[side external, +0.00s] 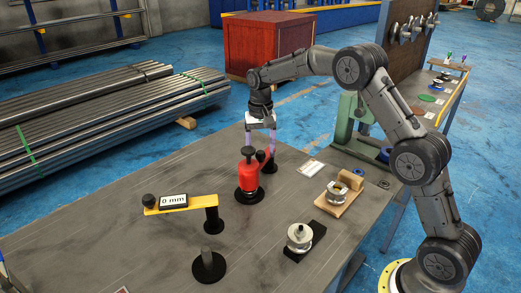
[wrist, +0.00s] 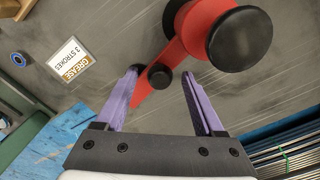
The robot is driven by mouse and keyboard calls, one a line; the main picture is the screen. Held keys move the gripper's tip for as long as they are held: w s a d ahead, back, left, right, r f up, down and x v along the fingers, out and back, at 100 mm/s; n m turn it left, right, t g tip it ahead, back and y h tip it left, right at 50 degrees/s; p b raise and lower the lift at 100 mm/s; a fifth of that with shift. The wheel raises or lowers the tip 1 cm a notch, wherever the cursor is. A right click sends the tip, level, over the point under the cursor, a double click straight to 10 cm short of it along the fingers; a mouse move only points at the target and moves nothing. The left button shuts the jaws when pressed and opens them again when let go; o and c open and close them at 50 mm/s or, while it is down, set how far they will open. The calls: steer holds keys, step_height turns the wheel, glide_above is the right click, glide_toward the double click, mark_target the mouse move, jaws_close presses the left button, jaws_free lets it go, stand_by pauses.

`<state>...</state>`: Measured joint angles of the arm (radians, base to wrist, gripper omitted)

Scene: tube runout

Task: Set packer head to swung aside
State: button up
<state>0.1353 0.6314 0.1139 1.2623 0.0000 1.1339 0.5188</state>
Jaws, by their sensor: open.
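The packer head, as I take it, is the red body (side external: 249,180) with a black knob on top, standing on a black round base on the table. In the wrist view the red head (wrist: 202,35) has a large black cap and a tapering red arm. A small black knob (wrist: 159,76) sits on that arm; it also shows in the side view (side external: 260,156). My gripper (side external: 261,150) points down over this arm. In the wrist view my gripper (wrist: 162,74) is open, its purple fingers on either side of the small knob, with gaps visible. Whether the fingertips reach the knob's height is unclear.
A yellow arm (side external: 187,203) with a 0 mm display stands front left on a black post. A short dark post (side external: 208,264) is in front. A metal spool (side external: 299,237) and a wooden board (side external: 336,208) are at right. A grease card (wrist: 75,57) lies flat.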

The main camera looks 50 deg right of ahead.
jaws_close()
stand_by(1.3)
